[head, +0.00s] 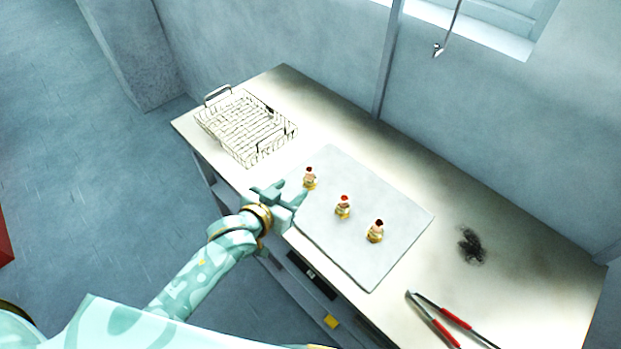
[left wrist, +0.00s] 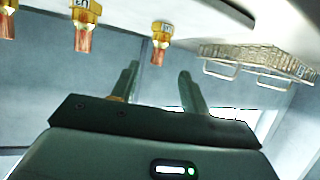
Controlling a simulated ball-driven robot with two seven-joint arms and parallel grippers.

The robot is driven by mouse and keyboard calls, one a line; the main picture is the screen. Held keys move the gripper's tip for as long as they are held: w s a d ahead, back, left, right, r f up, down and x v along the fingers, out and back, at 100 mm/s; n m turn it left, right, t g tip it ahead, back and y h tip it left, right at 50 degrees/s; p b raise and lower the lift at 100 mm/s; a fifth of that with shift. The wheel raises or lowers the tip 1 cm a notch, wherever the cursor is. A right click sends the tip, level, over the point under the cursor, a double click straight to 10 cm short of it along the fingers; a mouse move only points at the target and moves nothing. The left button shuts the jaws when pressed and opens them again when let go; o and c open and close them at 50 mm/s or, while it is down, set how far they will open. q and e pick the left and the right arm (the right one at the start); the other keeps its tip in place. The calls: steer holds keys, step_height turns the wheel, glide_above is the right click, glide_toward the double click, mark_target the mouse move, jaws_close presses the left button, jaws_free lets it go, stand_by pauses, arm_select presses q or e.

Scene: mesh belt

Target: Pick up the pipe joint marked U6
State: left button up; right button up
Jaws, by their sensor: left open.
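Three pipe joints with copper-red tops and brass bases stand upright in a row on a pale board (head: 395,205): a near-left joint (head: 310,179), a middle joint (head: 343,207) and a right joint (head: 376,232). The left wrist view looks upside down and shows the near-left joint (left wrist: 160,42), the middle joint (left wrist: 84,30) and the right joint (left wrist: 7,22). The middle one carries a tag that looks like U3; I cannot read U6 on any. My left gripper (head: 284,190) is open and empty beside the near-left joint, apart from it. My right gripper is out of view.
A wire basket (head: 245,125) stands at the bench's far left end; it also shows in the left wrist view (left wrist: 250,55). Red-handled tongs (head: 440,316) lie near the front right, and a dark tangle (head: 470,245) lies right of the board. A wall closes the back.

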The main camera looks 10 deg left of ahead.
mark_target(307, 178)
arm_select(q)
steer(key=x, duration=0.4)
steer(key=shift+a+f+b, duration=0.1)
steer(key=shift+a+b, duration=0.05)
steer(key=shift+b, duration=0.15)
steer(key=shift+w+f, duration=0.1)
steer(key=shift+w, duration=0.2)
steer(key=x, duration=0.1)
steer(key=b+x, duration=0.1)
steer(key=x, duration=0.3)
steer(key=shift+d+f+b, duration=0.1)
steer(key=shift+d+b, duration=0.25)
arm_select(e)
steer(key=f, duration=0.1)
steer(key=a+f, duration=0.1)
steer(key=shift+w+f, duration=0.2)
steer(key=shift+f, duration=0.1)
arm_select(q)
steer(key=c, duration=1)
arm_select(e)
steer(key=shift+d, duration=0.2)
